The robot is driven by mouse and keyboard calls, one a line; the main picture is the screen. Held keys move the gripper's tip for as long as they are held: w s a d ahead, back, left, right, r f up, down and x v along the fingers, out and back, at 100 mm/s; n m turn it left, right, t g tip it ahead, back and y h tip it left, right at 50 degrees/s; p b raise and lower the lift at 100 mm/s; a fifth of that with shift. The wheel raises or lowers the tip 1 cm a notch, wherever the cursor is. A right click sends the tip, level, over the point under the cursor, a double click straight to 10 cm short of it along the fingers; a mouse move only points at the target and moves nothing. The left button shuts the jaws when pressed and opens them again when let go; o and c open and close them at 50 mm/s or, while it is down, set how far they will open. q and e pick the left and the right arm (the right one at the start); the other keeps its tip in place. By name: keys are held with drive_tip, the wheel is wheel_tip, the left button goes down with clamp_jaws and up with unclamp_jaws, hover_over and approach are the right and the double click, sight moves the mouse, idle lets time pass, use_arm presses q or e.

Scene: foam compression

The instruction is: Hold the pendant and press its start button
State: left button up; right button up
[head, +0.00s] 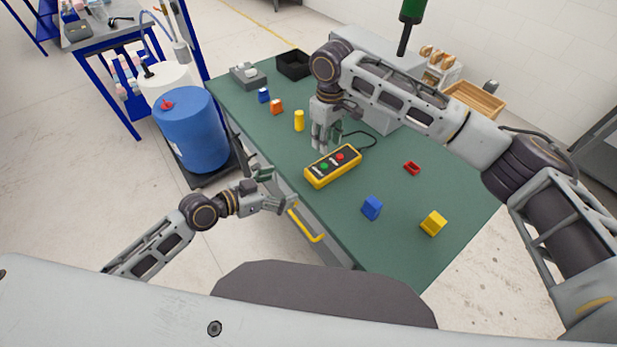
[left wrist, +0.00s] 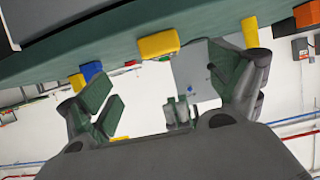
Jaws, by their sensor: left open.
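The yellow and black pendant (head: 345,171) lies on the green table near its left edge, with a green button (head: 324,166) and a red button (head: 340,156) on top. A dark cable leaves its far end. In the left wrist view the pendant (left wrist: 158,45) shows upside down at the table edge. My left gripper (head: 278,190) is open and empty, just off the table's left edge, apart from the pendant. Its spread fingers also show in the left wrist view (left wrist: 170,80). My right gripper (head: 322,140) points down just behind the pendant; its finger gap and any contact are unclear.
A blue block (head: 371,208), yellow block (head: 433,223) and small red part (head: 412,168) lie right of the pendant. A yellow cylinder (head: 299,121) and orange block (head: 276,106) stand beyond it. A blue drum (head: 190,130) stands left.

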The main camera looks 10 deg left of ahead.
sight(310, 178)
use_arm(q)
drive_tip(key=shift+x, duration=5.75)
drive_tip(key=shift+r, duration=0.1)
drive_tip(key=c, duration=1.4)
drive_tip(key=shift+c, duration=0.7)
use_arm(e)
clamp_jaws()
drive_tip(key=shift+a, duration=0.15)
